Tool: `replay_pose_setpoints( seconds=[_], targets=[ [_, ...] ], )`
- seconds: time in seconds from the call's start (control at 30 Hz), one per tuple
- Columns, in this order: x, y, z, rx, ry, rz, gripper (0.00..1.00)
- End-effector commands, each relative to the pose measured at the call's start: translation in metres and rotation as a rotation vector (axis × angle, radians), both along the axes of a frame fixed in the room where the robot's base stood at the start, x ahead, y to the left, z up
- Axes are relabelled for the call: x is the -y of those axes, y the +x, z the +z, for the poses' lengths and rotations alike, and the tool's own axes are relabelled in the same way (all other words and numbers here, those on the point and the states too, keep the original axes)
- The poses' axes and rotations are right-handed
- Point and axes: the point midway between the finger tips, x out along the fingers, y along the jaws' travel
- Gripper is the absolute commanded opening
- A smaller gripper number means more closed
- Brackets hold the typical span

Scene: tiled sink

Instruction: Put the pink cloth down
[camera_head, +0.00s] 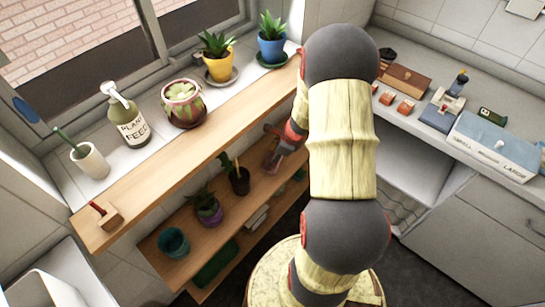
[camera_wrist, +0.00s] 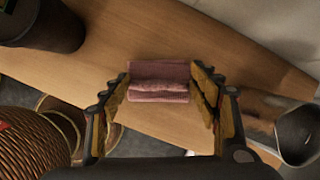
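The pink cloth (camera_wrist: 159,83), folded into a small block, sits between the two fingers of my gripper (camera_wrist: 160,78) in the wrist view. The fingers are spread to the cloth's width, and their tips meet its left and right edges. The wooden shelf (camera_wrist: 230,50) is directly behind the cloth; I cannot tell whether the cloth touches it. In the head view my gripper (camera_head: 272,160) reaches in over the lower shelf (camera_head: 268,183), left of my arm. A small pinkish patch shows there, mostly hidden.
Potted plants (camera_head: 238,180) stand on the lower shelf, left of my gripper. The upper shelf (camera_head: 195,140) overhangs close by. In the wrist view a dark pot (camera_wrist: 45,25) is upper left, a wicker basket (camera_wrist: 35,145) lower left, and a metal-bladed tool (camera_wrist: 298,135) right.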

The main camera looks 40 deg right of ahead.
Motion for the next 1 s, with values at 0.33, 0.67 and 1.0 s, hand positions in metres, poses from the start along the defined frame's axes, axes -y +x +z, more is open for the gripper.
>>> replay_pose_setpoints(
  seconds=[0.33, 0.67, 1.0],
  targets=[
    [0.0, 0.0, 0.001, 0.0, 0.0, 0.0, 0.77],
    [0.001, -0.002, 0.01, 0.001, -0.001, 0.001, 0.77],
    [0.014, -0.04, 0.051, -0.001, 0.001, -0.007, 0.77]
  ],
)
